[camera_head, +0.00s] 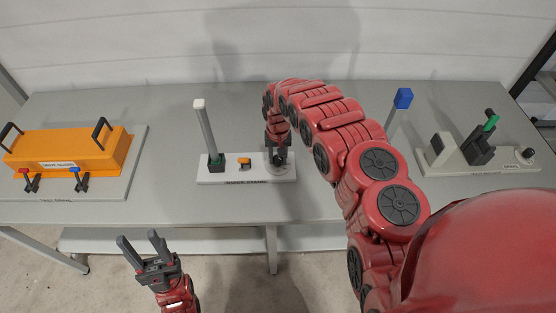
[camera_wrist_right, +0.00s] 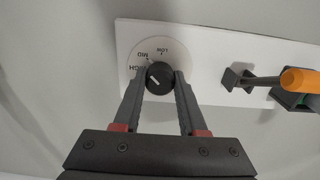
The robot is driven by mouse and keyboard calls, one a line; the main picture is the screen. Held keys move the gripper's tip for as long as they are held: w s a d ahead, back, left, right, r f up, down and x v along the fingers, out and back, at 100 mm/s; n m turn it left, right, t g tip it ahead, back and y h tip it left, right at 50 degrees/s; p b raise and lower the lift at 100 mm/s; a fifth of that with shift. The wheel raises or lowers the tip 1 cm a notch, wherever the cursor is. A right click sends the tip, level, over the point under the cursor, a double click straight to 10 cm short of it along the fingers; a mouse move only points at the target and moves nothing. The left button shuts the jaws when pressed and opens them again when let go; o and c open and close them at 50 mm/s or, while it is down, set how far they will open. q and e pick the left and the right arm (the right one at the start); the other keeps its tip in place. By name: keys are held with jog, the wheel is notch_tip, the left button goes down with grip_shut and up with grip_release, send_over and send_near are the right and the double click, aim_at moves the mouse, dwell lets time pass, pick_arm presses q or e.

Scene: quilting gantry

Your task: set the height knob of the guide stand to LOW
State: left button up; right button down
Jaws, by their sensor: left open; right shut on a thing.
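The guide stand (camera_head: 230,176) is a white base on the table, with a tall post (camera_head: 206,128) at its left end. In the right wrist view its round dial (camera_wrist_right: 132,42) carries the labels LOW, MID and HIGH. The black height knob (camera_wrist_right: 159,78) sits in the dial's middle. A pale mark on it runs diagonally; I cannot tell exactly which label it points to. My right gripper (camera_wrist_right: 158,84) is shut on the knob, one finger on each side. In the head view the right gripper (camera_head: 279,158) covers most of the dial. My left gripper (camera_head: 143,243) is open and empty, in front of the table.
An orange lever piece (camera_head: 244,162) stands on the base between post and dial. An orange case (camera_head: 70,149) with red and blue clamps is at the left. A blue-topped post (camera_head: 403,98) and another white-based fixture (camera_head: 464,170) are at the right.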

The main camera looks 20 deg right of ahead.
jog(key=m+b, duration=0.1)
jog(key=b, duration=0.1)
jog(key=m+b, duration=0.4)
jog(key=shift+f, duration=0.25)
jog(key=shift+m+b, duration=0.6)
jog(key=shift+m, duration=0.3)
jog(key=shift+r+m+b, duration=0.2)
jog(key=shift+m+b, duration=0.15)
jog(key=shift+m, duration=0.65)
jog(key=shift+c, duration=2.3)
grip_release()
jog(key=shift+r, duration=0.2)
notch_tip(320, 180, up, 17)
jog(key=p, duration=1.7)
